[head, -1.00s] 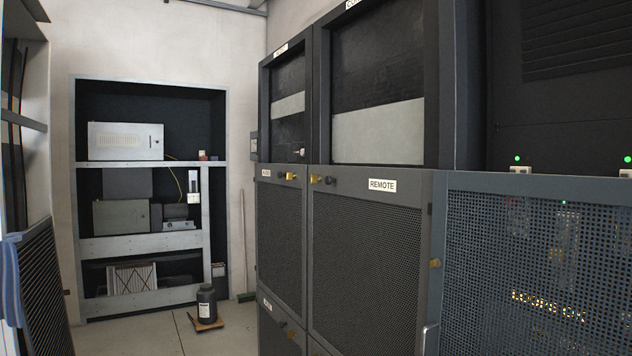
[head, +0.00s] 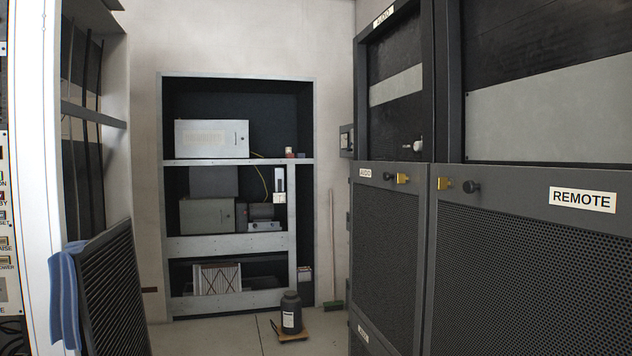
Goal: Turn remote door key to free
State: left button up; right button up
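The dark perforated door labelled REMOTE (head: 583,199) fills the right of the head view. Near its upper left corner are a brass lock piece (head: 444,184) and a black knob (head: 472,187) beside it. The door to its left, with a small label that I read as AUDIO (head: 365,172), has its own black knob (head: 388,176) and brass piece (head: 403,178). I cannot make out a separate key or which way it is turned. Neither of my grippers is in view.
Open floor (head: 225,335) leads to a shelf recess (head: 237,163) in the back wall. A dark bottle (head: 291,313) stands on a small wooden board, with a broom (head: 333,250) against the wall behind. A louvred panel (head: 112,290) with a blue cloth (head: 65,305) leans at left.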

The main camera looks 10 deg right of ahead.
aim_at(442, 183)
jog(key=i+j+u, duration=0.2)
jog(key=i, duration=0.25)
jog(key=i+j+u, duration=0.2)
jog(key=i+j, duration=0.15)
jog(key=i+j+u, duration=0.2)
jog(key=i, duration=0.35)
jog(key=i+u, duration=0.2)
jog(key=i, duration=0.25)
